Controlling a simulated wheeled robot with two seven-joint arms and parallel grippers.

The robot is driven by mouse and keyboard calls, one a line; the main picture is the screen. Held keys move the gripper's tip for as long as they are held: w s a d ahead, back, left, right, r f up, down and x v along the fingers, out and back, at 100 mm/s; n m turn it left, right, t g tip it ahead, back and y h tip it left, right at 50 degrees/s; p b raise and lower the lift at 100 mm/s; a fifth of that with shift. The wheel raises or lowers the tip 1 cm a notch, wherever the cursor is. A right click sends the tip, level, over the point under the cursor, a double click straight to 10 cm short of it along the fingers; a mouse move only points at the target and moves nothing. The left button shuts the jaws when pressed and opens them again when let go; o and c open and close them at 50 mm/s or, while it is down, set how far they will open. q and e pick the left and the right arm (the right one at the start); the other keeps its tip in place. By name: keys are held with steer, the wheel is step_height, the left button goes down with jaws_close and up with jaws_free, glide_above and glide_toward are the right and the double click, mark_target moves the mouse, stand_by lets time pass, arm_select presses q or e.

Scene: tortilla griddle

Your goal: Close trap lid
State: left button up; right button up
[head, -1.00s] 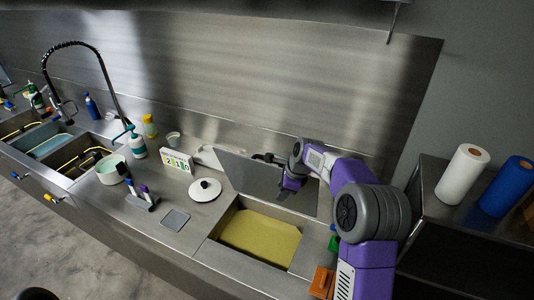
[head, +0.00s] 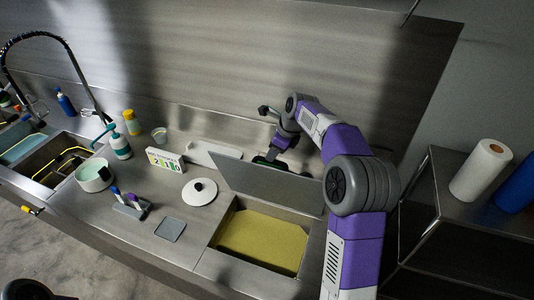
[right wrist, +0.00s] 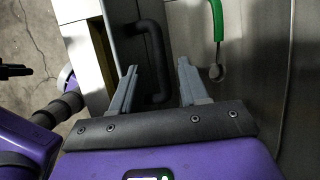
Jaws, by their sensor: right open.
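The trap lid (head: 262,180) is a flat grey metal panel standing raised along the back edge of the counter opening (head: 262,240), which has a yellow bottom. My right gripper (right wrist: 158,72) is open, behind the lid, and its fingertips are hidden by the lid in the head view. In the right wrist view a black bar handle (right wrist: 156,60) shows on the panel in front of the open fingers. I cannot tell whether a finger touches it. My left gripper is not clearly in view.
A steel wall rises behind. A shelf with a paper roll (head: 482,170) stands right. A green-handled item (right wrist: 217,25) is near the gripper.

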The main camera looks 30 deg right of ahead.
steer(key=x, duration=0.3)
steer(key=shift+s+f, duration=0.15)
steer(key=shift+f, duration=0.15)
steer(key=shift+w+a+f, duration=0.1)
steer(key=shift+w+f, duration=0.25)
steer(key=shift+f, duration=0.15)
steer(key=shift+s, duration=0.1)
steer(key=shift+r, duration=0.1)
jaws_close()
